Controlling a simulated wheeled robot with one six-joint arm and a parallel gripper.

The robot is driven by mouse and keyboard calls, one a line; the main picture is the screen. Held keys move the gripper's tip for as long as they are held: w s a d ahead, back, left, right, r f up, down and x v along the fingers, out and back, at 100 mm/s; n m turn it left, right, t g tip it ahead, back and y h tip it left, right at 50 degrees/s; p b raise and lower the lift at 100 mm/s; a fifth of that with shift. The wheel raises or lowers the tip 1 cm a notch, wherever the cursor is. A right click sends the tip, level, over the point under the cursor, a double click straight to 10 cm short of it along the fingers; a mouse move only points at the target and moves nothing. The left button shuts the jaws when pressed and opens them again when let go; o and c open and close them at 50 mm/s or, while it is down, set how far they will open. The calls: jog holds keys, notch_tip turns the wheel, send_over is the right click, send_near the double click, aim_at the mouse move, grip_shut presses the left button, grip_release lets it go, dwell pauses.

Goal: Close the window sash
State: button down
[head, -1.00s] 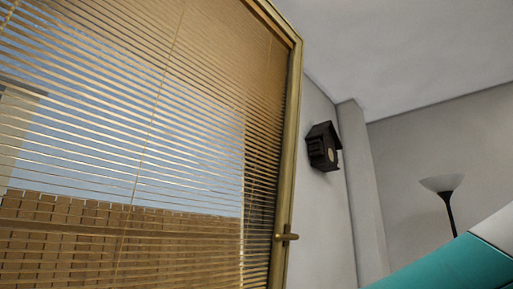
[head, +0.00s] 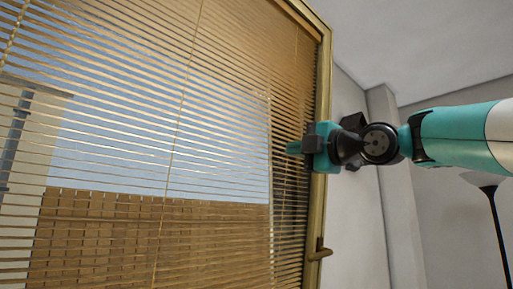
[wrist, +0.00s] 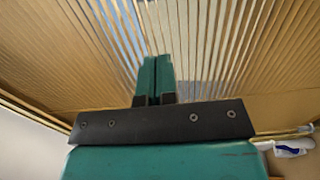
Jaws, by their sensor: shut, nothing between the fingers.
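The window sash (head: 325,95) has a gold-brown frame and slatted blinds (head: 130,150), and it fills the left and middle of the head view. Its handle (head: 319,252) sits low on the right stile. My gripper (head: 294,148) is shut and empty, in front of the sash near its right stile, above the handle. In the wrist view my gripper (wrist: 157,75) points at the slats with its fingers together. I cannot tell whether the fingertips touch the blinds. My arm hides a part of the right stile.
A floor lamp (head: 495,215) stands at the right behind my arm. A grey wall (head: 350,215) lies right of the sash. In the wrist view a white and blue object (wrist: 293,148) lies at the lower right. A brick wall (head: 120,240) shows through the slats.

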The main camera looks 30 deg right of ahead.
aim_at(250, 153)
jog(key=p+x, duration=0.7)
jog(key=x, duration=0.4)
jog(key=shift+a+r, duration=0.1)
jog(key=shift+r, duration=0.1)
jog(key=shift+w+a+f+p, duration=0.1)
jog(key=shift+w+a+p, duration=0.05)
jog(key=shift+w+p, duration=0.35)
jog(key=shift+w, duration=0.1)
